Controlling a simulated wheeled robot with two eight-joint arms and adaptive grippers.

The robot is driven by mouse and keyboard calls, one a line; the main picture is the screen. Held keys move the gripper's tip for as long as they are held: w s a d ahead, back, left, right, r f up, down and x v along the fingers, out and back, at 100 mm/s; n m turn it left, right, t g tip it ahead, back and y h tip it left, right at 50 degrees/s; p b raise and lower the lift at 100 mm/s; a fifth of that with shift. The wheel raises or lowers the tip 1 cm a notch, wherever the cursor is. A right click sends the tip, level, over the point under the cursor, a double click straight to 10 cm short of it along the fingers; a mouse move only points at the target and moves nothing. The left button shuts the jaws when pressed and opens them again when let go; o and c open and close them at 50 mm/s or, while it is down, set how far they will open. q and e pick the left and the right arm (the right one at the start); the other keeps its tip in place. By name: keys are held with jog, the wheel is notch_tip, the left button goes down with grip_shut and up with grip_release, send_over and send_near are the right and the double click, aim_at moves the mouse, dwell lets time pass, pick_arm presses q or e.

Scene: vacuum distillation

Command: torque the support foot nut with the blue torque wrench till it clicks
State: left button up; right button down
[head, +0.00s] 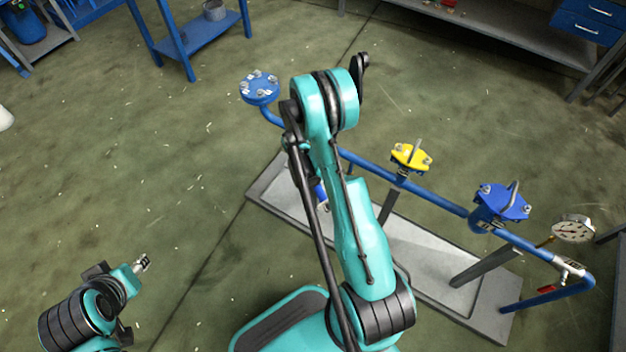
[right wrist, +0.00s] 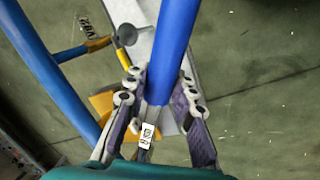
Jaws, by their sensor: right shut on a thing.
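In the right wrist view my right gripper (right wrist: 162,84) is shut on a blue shaft, which I take to be the blue torque wrench (right wrist: 175,40). The shaft runs from between the fingers to the top edge. A small white label shows near the finger bases. In the head view my right arm hides this gripper; a short blue piece (head: 320,192) shows beside the arm, above the rig's base plate (head: 262,192). I cannot make out the support foot nut in either view. My left gripper (head: 142,263) is empty at the lower left; its finger opening is too small to judge.
The blue pipe rig (head: 440,203) carries a yellow valve (head: 410,157), a blue valve (head: 502,202), a blue flange (head: 260,88) and a dial gauge (head: 573,229). A pipe (right wrist: 50,75) runs close left of the right gripper. Open floor lies left of the rig.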

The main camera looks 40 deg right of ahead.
jog(key=shift+d+p+v, duration=0.2)
jog(key=shift+p+v, duration=0.25)
jog(key=shift+v, duration=0.45)
jog(key=shift+d+p+v, duration=0.2)
jog(key=shift+p+v, duration=0.25)
jog(key=shift+v, duration=0.45)
jog(key=shift+d+p+v, duration=0.2)
jog(key=shift+p+v, duration=0.25)
jog(key=shift+v, duration=0.5)
jog(key=shift+s+r, duration=0.1)
jog(key=shift+r, duration=0.05)
